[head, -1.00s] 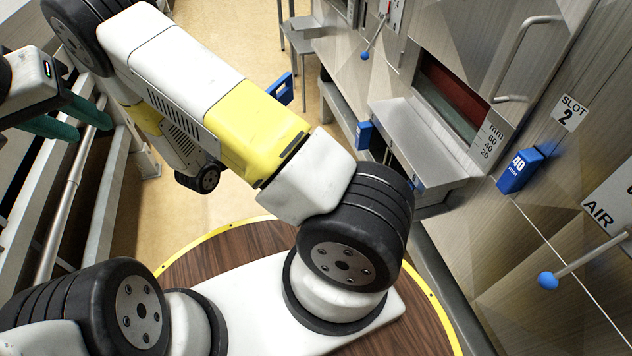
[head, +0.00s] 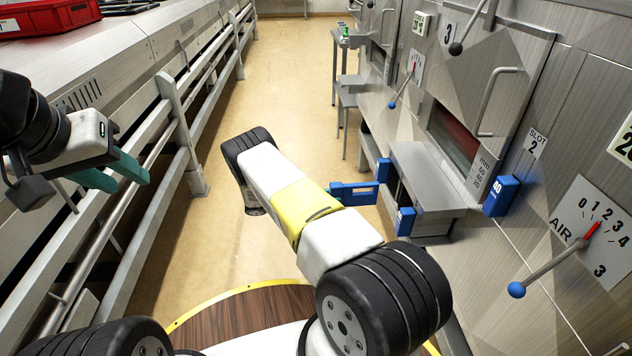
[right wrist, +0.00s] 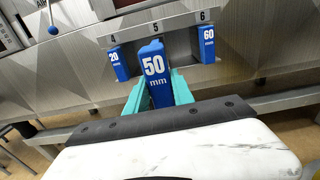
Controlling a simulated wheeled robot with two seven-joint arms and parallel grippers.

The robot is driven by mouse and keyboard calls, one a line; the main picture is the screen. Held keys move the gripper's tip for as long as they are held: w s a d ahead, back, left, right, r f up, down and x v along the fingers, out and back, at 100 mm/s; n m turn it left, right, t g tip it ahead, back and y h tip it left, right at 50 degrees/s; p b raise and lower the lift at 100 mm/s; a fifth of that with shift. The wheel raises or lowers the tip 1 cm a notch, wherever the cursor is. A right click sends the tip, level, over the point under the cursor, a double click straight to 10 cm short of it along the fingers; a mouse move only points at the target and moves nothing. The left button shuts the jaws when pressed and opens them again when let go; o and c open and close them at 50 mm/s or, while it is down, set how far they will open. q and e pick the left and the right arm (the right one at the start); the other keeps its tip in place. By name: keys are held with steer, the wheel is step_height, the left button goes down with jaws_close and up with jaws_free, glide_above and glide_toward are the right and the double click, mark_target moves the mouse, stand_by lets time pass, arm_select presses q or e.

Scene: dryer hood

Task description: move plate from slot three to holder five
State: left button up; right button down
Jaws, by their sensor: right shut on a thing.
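In the right wrist view, my right gripper (right wrist: 158,88) is shut on a blue plate marked 50 mm (right wrist: 153,66), with teal fingers on both sides of its handle. The plate shows in front of holder five, whose label 5 (right wrist: 155,28) is just above it. I cannot tell whether it touches the holder. My left gripper (head: 112,172) is open and empty at the left. A panel labelled 3 (head: 447,30) is on the wall.
A blue 20 mm plate (right wrist: 119,65) hangs at holder four and a 60 mm plate (right wrist: 207,45) at holder six. A blue 40 plate (head: 502,195) is at slot 2. A metal shelf (head: 425,165) juts from the wall. Rails (head: 165,150) run along the left; floor between is clear.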

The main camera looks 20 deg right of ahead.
steer(key=shift+d+f+g, duration=0.2)
steer(key=shift+f+g, duration=0.05)
steer(key=shift+g, duration=0.05)
